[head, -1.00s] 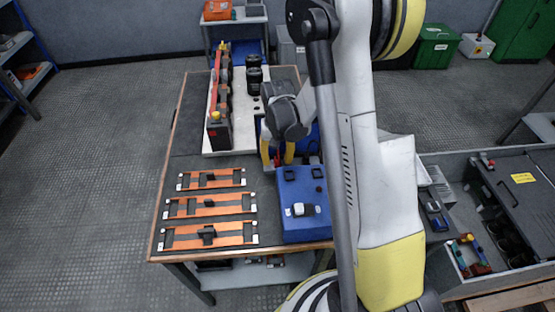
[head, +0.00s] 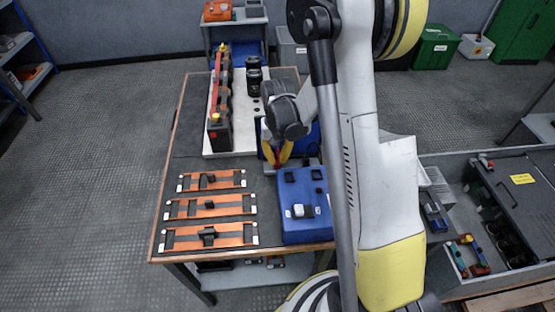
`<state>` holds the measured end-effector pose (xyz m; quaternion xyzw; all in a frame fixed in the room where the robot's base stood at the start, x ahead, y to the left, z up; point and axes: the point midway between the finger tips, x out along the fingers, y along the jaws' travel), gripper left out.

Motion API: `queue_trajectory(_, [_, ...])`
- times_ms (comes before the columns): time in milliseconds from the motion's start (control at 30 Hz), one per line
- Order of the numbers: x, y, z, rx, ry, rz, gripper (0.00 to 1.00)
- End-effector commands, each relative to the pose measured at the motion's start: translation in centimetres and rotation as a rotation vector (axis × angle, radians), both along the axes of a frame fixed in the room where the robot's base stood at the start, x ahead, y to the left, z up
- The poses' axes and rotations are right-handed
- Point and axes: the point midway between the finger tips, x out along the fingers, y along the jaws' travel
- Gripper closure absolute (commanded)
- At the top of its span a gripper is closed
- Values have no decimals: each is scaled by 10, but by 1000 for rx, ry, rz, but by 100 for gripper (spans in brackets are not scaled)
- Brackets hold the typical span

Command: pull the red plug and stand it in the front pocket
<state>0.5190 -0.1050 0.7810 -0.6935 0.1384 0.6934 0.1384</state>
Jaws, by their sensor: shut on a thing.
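My gripper (head: 278,155) points down over the table, behind the blue block (head: 297,233). Its yellow fingers are close together at the tips, shut on a small red piece, the red plug (head: 278,166). Only a little of the plug shows between and below the fingertips, and I cannot tell whether it is still seated. The blue block has dark pockets in its top. The pocket nearest the front edge has a white and dark piece (head: 303,211) at it, and I cannot tell if the piece is inside.
Several orange frames (head: 222,235) lie left of the blue block. A dark unit with a red bar (head: 214,92) and black cylinders (head: 254,78) stand on a white plate behind. My arm hides the table's right side. An open grey drawer unit (head: 480,290) stands at the right.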

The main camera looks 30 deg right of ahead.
Motion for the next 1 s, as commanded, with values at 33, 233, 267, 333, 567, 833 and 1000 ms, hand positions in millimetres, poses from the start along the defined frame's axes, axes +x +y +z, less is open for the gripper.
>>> queue_trajectory(33, [0, 0, 3, 0, 0, 0, 100])
queue_trajectory(233, [0, 0, 12, 0, 0, 0, 100])
queue_trajectory(267, [0, 0, 13, 0, 0, 0, 100])
queue_trajectory(333, [0, 0, 16, 0, 0, 0, 100])
queue_trajectory(567, [0, 0, 25, 0, 0, 0, 100])
queue_trajectory(833, [0, 0, 35, 0, 0, 0, 100])
queue_trajectory(1000, [0, 0, 42, 0, 0, 0, 100])
